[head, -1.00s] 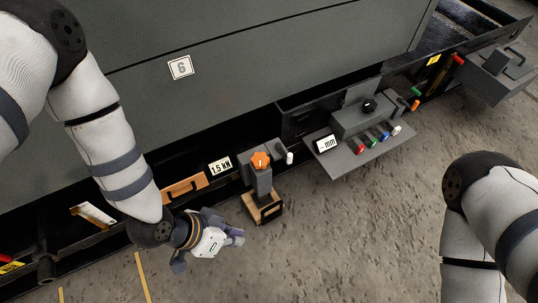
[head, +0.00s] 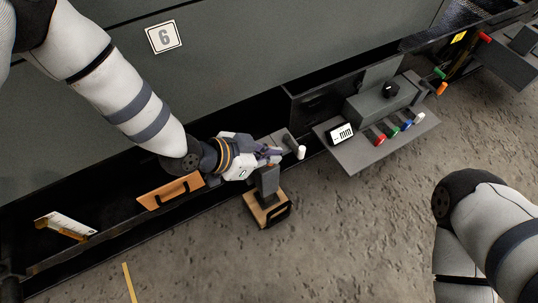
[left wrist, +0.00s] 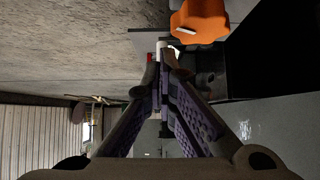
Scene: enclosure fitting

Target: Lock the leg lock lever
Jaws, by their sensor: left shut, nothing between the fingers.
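A short lever with a white tip (head: 301,152) sticks out beside the grey leg post (head: 267,181), which stands on a wooden block (head: 258,213). My left gripper (head: 277,156) is shut and empty, at the top of the post, with its fingertips just left of the white tip. I cannot tell whether they touch it. The orange knob (left wrist: 199,22) shows in the left wrist view, right of the shut fingertips (left wrist: 163,62); my gripper hides it in the head view. My right gripper is out of view; only my right arm shows.
A wooden piece with a black handle (head: 170,192) is at the left, under my left forearm. The concrete floor in front is clear.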

